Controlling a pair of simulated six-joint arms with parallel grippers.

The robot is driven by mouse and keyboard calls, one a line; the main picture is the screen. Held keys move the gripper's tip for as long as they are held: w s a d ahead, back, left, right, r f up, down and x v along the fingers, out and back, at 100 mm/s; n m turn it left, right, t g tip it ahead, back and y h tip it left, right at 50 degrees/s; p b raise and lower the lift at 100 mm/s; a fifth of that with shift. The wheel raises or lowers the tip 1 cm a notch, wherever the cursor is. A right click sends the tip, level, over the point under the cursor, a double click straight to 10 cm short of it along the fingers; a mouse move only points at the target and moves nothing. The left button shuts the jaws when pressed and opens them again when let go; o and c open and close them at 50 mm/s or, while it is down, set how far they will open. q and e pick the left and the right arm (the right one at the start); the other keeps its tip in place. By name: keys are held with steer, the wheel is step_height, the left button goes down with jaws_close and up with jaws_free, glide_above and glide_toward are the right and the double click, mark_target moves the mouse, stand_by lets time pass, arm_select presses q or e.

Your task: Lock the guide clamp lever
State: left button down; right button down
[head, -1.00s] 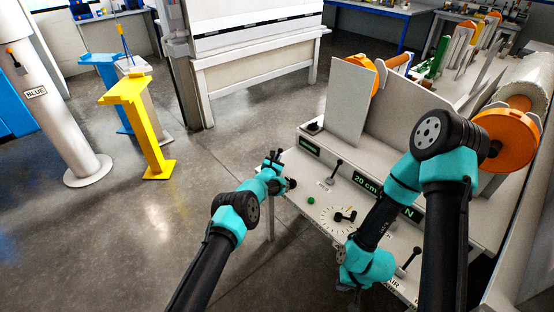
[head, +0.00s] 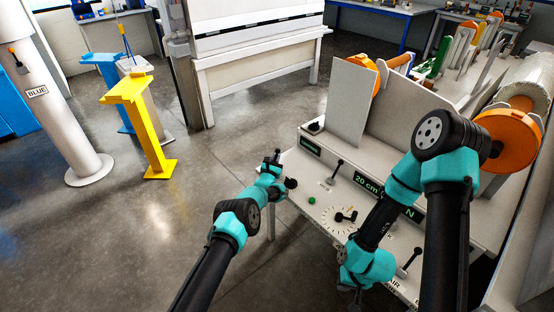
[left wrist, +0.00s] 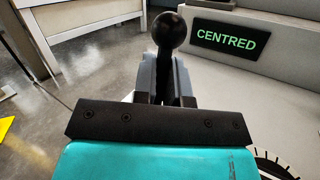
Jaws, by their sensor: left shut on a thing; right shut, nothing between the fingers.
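The guide clamp lever (left wrist: 173,32), a black rod with a ball knob, stands between the fingers of my left gripper (left wrist: 166,78) in the left wrist view. The fingers are shut on the rod below the knob. In the head view my left gripper (head: 273,159) is at the left end of the bench, where the lever is small and hard to make out. My right gripper (head: 352,287) is low over the front of the bench, shut and empty, its fingers partly hidden by its teal wrist.
A lit sign (left wrist: 226,38) reads CENTRED. The panel carries another black lever (head: 338,164), a green button (head: 311,200), a dial (head: 333,226) and a lever (head: 411,258) near my right arm. A pale upright plate (head: 350,104) rises behind. Open floor lies left.

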arm_select(q)
steer(key=c, duration=1.2)
jaws_free()
steer(key=shift+o, duration=0.2)
steer(key=shift+s, duration=0.1)
steer(key=shift+v, duration=0.8)
steer(key=r+v, duration=0.2)
steer(key=v, duration=0.9)
steer(key=shift+s+r, duration=0.2)
steer(key=shift+s, duration=0.15)
steer(key=shift+a, duration=0.15)
